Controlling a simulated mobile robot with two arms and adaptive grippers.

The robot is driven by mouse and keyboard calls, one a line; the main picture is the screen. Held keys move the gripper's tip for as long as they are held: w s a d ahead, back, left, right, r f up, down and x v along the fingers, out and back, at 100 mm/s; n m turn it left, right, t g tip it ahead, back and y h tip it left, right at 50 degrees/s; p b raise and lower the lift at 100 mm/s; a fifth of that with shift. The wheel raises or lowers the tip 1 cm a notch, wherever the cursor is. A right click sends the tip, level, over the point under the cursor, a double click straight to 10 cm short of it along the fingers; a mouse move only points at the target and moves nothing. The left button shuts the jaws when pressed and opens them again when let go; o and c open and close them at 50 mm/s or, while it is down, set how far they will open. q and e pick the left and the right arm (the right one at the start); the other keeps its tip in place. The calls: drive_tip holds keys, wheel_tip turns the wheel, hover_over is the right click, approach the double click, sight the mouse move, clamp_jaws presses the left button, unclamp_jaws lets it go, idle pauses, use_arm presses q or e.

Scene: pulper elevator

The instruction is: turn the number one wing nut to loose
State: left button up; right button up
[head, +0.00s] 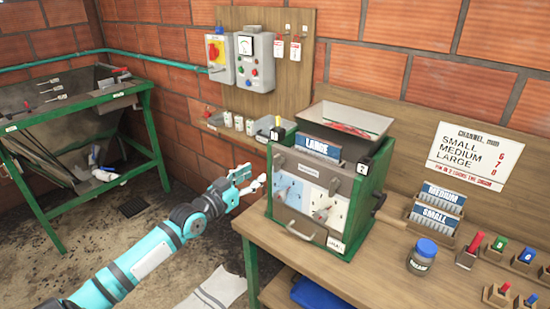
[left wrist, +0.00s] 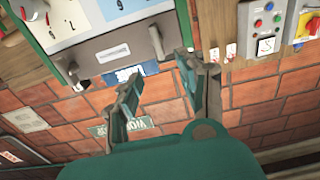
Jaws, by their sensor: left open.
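The pulper (head: 348,205) is a green-framed box on the wooden bench, with a pale front panel marked with numbers. A small grey wing nut (head: 277,161) is at the panel's upper left, below a black tag (head: 277,120) that seems to read 1. A second one (head: 334,185) is at the upper right. The left wrist view, which is upside down, shows the first wing nut (left wrist: 155,42) just beyond the fingertips. My left gripper (head: 258,182) is left of the pulper, open and empty, apart from the nut; its spread fingers show in the left wrist view (left wrist: 158,80). My right gripper is out of view.
A jar (head: 422,257), channel plates (head: 437,207) and small coloured-handled items (head: 468,252) stand on the bench at right. A control box (head: 255,62) hangs on the back board.

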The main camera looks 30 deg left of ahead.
sight(274, 162)
use_arm(q)
drive_tip(key=w, duration=1)
drive_tip(key=shift+w+d+p, duration=0.2)
drive_tip(key=shift+d+p, duration=0.15)
drive_tip(key=shift+d, duration=0.05)
clamp_jaws()
